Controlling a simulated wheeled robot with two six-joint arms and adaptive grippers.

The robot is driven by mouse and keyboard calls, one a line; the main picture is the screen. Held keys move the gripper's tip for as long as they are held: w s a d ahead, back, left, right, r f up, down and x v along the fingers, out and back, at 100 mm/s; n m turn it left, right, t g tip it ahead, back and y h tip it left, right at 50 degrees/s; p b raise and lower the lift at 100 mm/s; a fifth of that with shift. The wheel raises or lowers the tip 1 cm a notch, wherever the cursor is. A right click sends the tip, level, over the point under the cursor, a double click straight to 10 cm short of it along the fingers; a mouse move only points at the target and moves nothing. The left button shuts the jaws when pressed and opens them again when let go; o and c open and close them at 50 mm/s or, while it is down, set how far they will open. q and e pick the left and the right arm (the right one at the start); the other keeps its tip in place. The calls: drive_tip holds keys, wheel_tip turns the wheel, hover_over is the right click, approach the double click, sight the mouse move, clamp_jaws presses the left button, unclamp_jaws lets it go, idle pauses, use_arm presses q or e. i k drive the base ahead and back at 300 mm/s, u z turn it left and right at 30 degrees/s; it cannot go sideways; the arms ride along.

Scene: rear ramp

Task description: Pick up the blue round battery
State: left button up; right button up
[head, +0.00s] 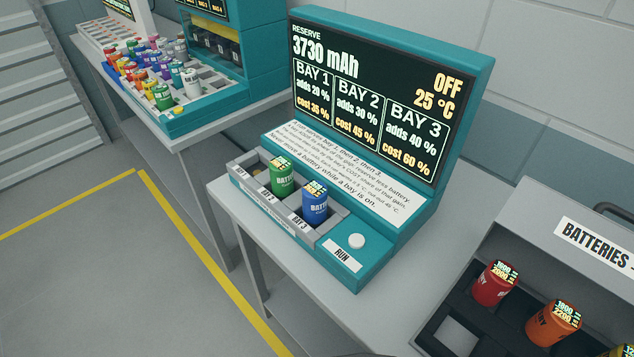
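The blue round battery (315,204) stands upright in a bay of the grey bay tray (335,221) on the teal charging station, at the middle of the head view. It has a label on its side and a small lit display on its top. A green battery (280,178) stands upright in the bay to its left. The leftmost bay looks empty. The lower part of the blue battery is hidden by the tray wall. Neither of my grippers shows in the view.
The station screen (370,100) reads OFF, 25 °C, reserve 3730 mAh. A white RUN button (356,241) is right of the bays. A dark battery case (590,262) with red (494,286) and orange (553,324) batteries stands at right. Another table (185,135) holds several batteries.

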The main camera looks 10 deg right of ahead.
sight(314, 193)
drive_tip(key=z, duration=0.05)
drive_tip(key=k, duration=1)
drive_tip(key=z, duration=0.95)
drive_tip(key=i, duration=0.5)
drive_tip(key=z, duration=0.2)
